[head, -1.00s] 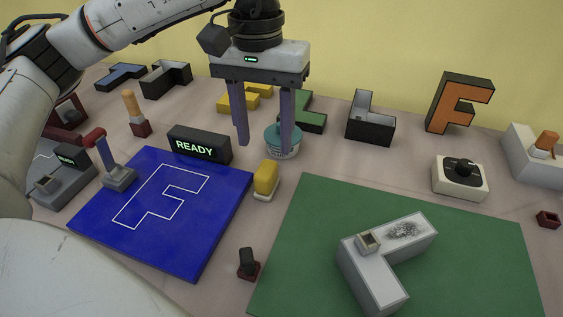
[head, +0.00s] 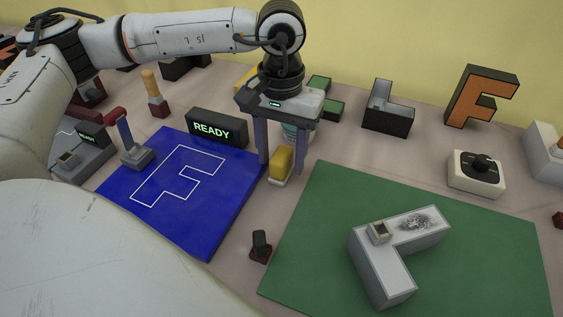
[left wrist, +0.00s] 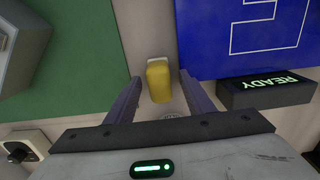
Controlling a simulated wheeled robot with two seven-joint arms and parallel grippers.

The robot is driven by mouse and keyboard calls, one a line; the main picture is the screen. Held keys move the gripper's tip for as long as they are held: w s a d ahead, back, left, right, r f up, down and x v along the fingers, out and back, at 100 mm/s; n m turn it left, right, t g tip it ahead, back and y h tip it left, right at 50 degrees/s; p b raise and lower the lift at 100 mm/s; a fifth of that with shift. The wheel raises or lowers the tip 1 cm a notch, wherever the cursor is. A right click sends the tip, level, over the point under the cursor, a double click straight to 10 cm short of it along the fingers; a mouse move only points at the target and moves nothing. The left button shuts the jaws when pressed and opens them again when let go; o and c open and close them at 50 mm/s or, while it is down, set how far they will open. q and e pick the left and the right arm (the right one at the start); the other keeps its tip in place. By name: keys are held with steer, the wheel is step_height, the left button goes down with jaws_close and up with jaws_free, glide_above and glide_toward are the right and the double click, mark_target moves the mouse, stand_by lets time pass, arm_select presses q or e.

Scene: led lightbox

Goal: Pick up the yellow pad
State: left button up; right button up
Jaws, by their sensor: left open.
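The yellow pad (head: 281,162) stands on a pale base on the table, between the blue board and the green mat. My left gripper (head: 281,168) is open, with one finger on each side of the pad in the head view. In the left wrist view the pad (left wrist: 158,80) shows ahead, in line with the gap between the open fingers (left wrist: 158,88). I see no contact between fingers and pad. My right gripper is not in view.
The blue board (head: 195,226) lies left of the pad, with the READY box (head: 217,128) behind it. The green mat (head: 490,250) lies right and bears a grey L-shaped block (head: 385,272). A teal-lidded jar (head: 292,133) stands just behind the gripper. A small dark red-based piece (head: 260,247) stands in front.

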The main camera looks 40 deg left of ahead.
mark_target(281, 154)
arm_select(q)
steer(key=c, duration=1.1)
step_height(281, 154, up, 10)
steer(key=shift+r, duration=0.1)
steer(key=shift+c, duration=0.2)
steer(key=o, duration=0.5)
steer(key=c, duration=0.3)
steer(key=shift+s, duration=0.1)
steer(key=shift+c, duration=0.4)
